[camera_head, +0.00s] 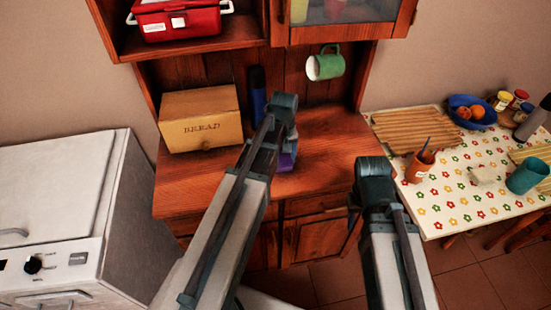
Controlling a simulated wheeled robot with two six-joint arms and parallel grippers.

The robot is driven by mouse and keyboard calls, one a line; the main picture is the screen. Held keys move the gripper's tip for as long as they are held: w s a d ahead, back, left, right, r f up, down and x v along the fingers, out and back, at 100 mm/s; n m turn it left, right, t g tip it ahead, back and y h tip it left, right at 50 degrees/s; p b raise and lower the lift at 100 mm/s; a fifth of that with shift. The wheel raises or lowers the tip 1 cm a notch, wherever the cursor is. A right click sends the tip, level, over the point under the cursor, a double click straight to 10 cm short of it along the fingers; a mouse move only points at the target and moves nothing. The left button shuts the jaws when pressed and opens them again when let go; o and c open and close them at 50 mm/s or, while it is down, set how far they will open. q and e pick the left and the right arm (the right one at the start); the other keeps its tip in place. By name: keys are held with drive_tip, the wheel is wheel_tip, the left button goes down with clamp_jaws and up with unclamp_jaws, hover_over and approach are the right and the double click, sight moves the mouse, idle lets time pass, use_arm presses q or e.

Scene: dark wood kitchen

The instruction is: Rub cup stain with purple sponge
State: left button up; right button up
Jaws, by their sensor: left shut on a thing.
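A purple sponge (287,160) shows low at the cabinet counter, partly hidden by my left arm. My left gripper (289,150) is mostly hidden behind that arm and is shut on the sponge. A green mug (328,67) with a pale inside hangs tilted under the upper cabinet, above and to the right of the left gripper. A teal cup (527,176) and an orange cup (419,166) stand on the flowered table. No stain can be made out on any cup. My right arm reaches up at the right of centre; its gripper is hidden.
A cardboard bread box (201,119) and a dark blue bottle (257,95) stand on the wooden counter (340,165). A slatted board (412,130) and a blue fruit bowl (482,119) are on the table (460,208). A white appliance (60,175) stands left. The counter's right part is clear.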

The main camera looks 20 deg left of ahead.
use_arm(q)
drive_tip(key=shift+w+d, duration=0.45)
drive_tip(key=shift+d, duration=0.1)
drive_tip(key=shift+s, duration=0.25)
drive_tip(key=shift+s+a, duration=0.55)
drive_tip(key=shift+a, duration=0.25)
drive_tip(key=shift+s+a, duration=0.55)
drive_tip(key=shift+a, duration=0.3)
drive_tip(key=shift+s+a, duration=0.55)
drive_tip(key=shift+a, duration=0.25)
drive_tip(key=shift+s+a, duration=0.5)
drive_tip(key=shift+a, duration=0.3)
